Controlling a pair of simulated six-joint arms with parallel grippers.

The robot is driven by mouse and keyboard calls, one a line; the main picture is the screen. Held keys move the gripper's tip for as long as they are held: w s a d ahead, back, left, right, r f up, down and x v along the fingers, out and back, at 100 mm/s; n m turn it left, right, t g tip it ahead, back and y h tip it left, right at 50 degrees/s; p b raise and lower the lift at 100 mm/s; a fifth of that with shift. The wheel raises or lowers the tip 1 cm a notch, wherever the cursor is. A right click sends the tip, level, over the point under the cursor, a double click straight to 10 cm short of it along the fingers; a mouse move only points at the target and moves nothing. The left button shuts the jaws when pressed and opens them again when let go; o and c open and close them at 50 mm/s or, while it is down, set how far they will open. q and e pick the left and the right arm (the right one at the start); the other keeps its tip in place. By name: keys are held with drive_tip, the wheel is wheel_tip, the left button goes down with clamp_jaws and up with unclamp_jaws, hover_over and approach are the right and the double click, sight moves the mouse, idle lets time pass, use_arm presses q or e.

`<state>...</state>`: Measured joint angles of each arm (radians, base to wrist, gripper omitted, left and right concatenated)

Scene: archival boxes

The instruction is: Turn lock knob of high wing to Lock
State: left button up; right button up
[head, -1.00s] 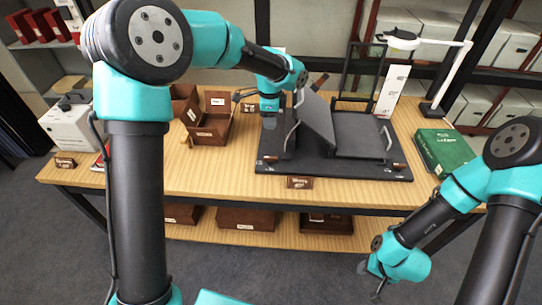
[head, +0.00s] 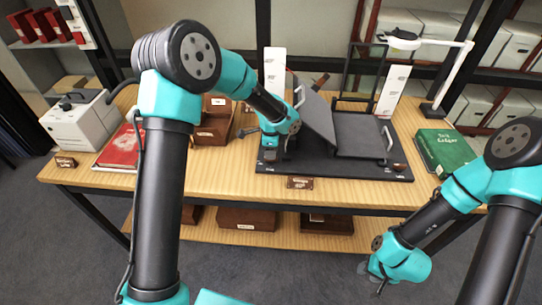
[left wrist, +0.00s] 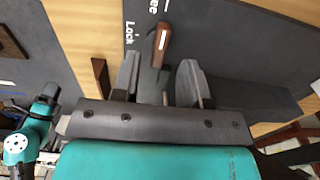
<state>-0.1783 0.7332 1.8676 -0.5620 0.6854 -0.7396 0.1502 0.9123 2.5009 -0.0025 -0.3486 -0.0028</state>
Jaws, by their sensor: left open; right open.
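The book cradle has a dark base board (head: 350,174), a steeply raised left wing (head: 318,118) and a lower right wing (head: 360,135). In the left wrist view, the wooden lock knob (left wrist: 162,42) with a white line stands by the printed words Lock (left wrist: 129,37) and Free (left wrist: 152,8); its line points up toward Free. My left gripper (left wrist: 160,62) is open, a finger on either side of the knob's near end; contact cannot be told. In the head view my left gripper (head: 269,156) hides this knob. My right gripper (head: 372,277) is low, off the table's front; its fingers are small.
A green book (head: 443,150) lies right of the cradle and a white lamp (head: 440,85) stands behind it. Wooden boxes (head: 213,128), a red book (head: 120,147) and a white device (head: 80,122) are to the left. A small sign (head: 299,183) stands in front.

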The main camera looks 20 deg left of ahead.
use_arm(q)
drive_tip(key=shift+f, duration=1.65)
clamp_jaws()
